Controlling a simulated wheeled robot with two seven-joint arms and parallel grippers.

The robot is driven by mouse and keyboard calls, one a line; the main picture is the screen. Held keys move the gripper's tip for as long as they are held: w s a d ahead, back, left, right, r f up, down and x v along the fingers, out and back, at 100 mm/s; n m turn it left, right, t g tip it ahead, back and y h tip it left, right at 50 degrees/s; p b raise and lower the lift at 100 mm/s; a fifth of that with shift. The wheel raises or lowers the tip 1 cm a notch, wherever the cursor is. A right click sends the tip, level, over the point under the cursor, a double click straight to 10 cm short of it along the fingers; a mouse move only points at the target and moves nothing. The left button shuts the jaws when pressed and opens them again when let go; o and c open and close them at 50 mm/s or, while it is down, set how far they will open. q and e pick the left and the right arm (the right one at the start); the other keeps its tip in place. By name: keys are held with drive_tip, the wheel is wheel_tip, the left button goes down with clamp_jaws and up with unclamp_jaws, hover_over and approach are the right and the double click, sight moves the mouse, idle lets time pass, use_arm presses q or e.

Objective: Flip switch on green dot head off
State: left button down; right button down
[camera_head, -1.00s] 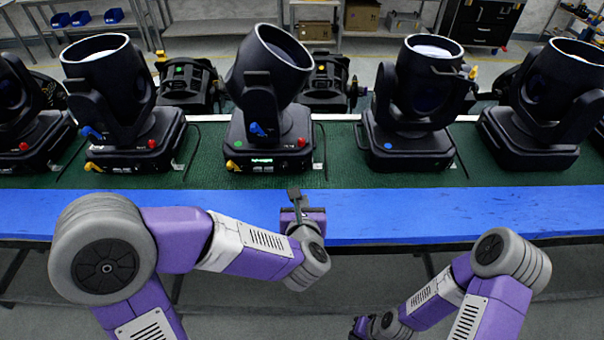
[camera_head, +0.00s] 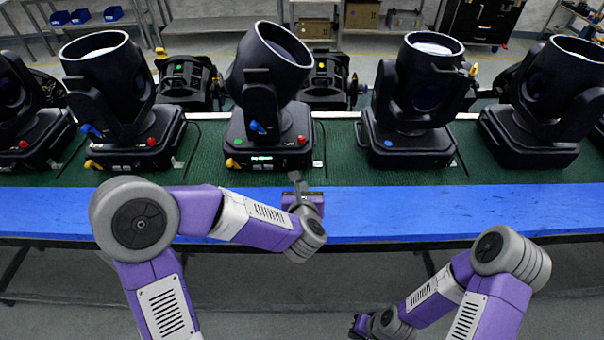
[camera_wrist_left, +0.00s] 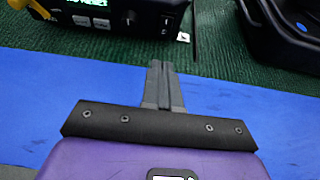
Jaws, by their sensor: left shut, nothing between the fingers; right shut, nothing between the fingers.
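The moving head with a green dot (camera_head: 262,138) stands in the middle of the green mat, its base facing me with a lit display, a red knob and a yellow plug. In the left wrist view its base front (camera_wrist_left: 105,20) shows the display, a dark knob and a small rocker switch (camera_wrist_left: 166,24) at the right end. My left gripper (camera_head: 296,178) is shut and empty over the blue strip, just short of the base's right front; its fingers (camera_wrist_left: 163,68) point towards the switch side, apart from it. My right gripper (camera_head: 357,326) is low at the front, away from the heads.
Other heads stand in the row: one to the left (camera_head: 120,115) and one with a blue dot to the right (camera_head: 415,110). Smaller lamps stand behind. The blue strip (camera_head: 430,212) along the front edge is clear.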

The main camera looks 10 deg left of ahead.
sight(301, 166)
use_arm(q)
drive_tip(key=x, duration=0.5)
drive_tip(key=r+x, duration=0.1)
drive_tip(key=x, duration=0.1)
drive_tip(key=shift+w+a, duration=0.1)
drive_tip(key=shift+w, duration=0.3)
drive_tip(key=shift+f, duration=0.1)
drive_tip(key=shift+f+b, duration=0.1)
drive_tip(key=shift+b, duration=0.2)
drive_tip(key=t+b, duration=0.1)
drive_tip(key=b, duration=0.3)
drive_tip(key=shift+w+a+f+b, duration=0.1)
drive_tip(key=shift+w+f+b, duration=0.15)
drive_tip(key=shift+b, duration=0.1)
drive_tip(key=shift+r+p, duration=0.3)
drive_tip(key=shift+p, duration=0.15)
drive_tip(key=shift+r, duration=0.2)
